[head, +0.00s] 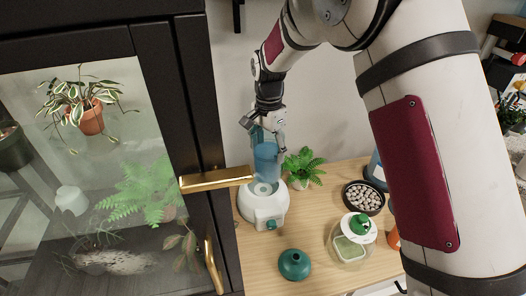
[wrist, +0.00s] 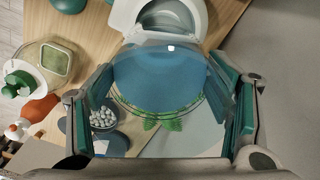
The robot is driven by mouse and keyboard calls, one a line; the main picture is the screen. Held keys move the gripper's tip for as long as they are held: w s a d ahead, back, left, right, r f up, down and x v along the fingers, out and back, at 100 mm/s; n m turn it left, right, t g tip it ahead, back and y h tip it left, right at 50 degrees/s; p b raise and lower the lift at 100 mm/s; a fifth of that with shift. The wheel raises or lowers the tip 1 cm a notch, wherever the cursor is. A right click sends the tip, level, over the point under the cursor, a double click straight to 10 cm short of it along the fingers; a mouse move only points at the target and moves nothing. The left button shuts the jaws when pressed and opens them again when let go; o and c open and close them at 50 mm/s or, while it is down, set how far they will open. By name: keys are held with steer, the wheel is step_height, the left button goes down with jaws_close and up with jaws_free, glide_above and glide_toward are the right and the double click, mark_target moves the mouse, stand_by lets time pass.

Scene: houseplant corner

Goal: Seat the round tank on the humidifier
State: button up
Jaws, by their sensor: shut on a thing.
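The round tank (head: 267,160) is translucent blue and upright in my gripper (head: 267,140), just above the humidifier in the head view. In the wrist view the tank (wrist: 160,80) fills the space between the two green-padded fingers of my gripper (wrist: 168,112). The white humidifier base (head: 264,208) stands on the wooden table with a round opening on top and a green knob in front. In the wrist view part of the humidifier (wrist: 190,12) shows beyond the tank. The tank hides the back of the opening, and I cannot tell whether its bottom touches the base.
A gold cabinet handle (head: 216,179) juts out close left of the humidifier. A fern (head: 304,168) stands behind right.

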mark_target(263, 167)
steer(key=shift+a+f+m, duration=0.15)
steer(key=shift+a+m, duration=0.25)
steer(key=shift+a, duration=0.3)
steer(key=shift+s+f, duration=0.1)
steer(key=shift+f, duration=0.05)
steer(key=shift+f+b, duration=0.9)
steer(key=shift+f, duration=1.8)
steer(key=shift+f, duration=0.6)
steer(key=o, duration=1.6)
steer(key=shift+r+p, duration=1.15)
steer(key=shift+r, duration=4.35)
